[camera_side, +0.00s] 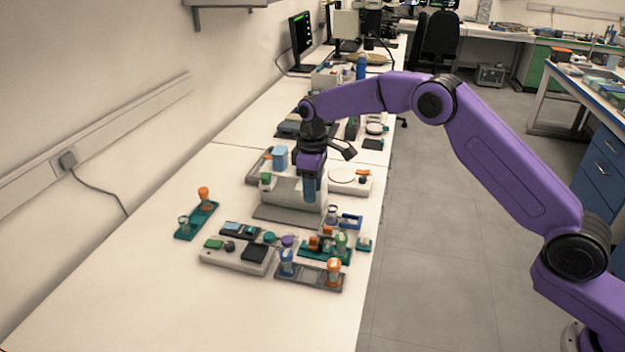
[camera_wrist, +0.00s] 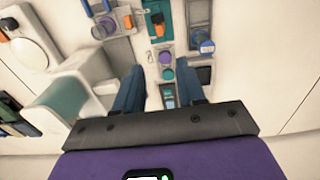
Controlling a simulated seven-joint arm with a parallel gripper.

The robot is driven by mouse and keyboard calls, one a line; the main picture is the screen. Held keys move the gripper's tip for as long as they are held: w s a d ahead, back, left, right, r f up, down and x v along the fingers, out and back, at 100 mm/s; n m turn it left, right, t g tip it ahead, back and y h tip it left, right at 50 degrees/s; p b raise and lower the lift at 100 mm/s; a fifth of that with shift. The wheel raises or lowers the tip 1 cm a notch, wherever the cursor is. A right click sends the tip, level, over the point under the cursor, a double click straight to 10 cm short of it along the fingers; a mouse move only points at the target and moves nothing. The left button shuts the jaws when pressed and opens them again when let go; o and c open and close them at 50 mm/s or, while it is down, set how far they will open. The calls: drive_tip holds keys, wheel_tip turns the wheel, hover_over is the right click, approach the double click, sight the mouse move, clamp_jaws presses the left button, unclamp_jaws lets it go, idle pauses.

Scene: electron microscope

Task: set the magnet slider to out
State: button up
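My gripper (camera_side: 309,192) points down beside the white microscope-like body (camera_side: 283,190) in the side view. In the wrist view my gripper (camera_wrist: 160,90) shows two blue fingers spread well apart, with nothing held between them.
A dark rack (camera_side: 300,278) with blue and orange-topped vials stands at the front right. A blue clip-like part (camera_side: 350,221) is near the bench's right edge. The front bench surface is clear.

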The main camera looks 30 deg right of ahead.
wheel_tip(320, 180, up, 2)
idle(0.6)
drive_tip(key=s+a+r+n, duration=0.1)
drive_tip(key=s+r, duration=0.3)
drive_tip(key=s, duration=0.6)
drive_tip(key=s+r+n, duration=0.1)
drive_tip(key=s+r, duration=0.3)
drive_tip(key=s, duration=0.6)
drive_tip(key=s+d, duration=0.4)
drive_tip(key=s, duration=0.4)
drive_tip(key=s+d+n, duration=0.1)
drive_tip(key=s+d, duration=0.4)
drive_tip(key=s, duration=0.4)
drive_tip(key=s+d+f, duration=0.1)
drive_tip(key=s+d, duration=0.3)
drive_tip(key=s, duration=0.4)
drive_tip(key=shift+s+d+n, duration=0.15)
drive_tip(key=shift+d+n, duration=0.15)
drive_tip(key=shift+d, duration=0.1)
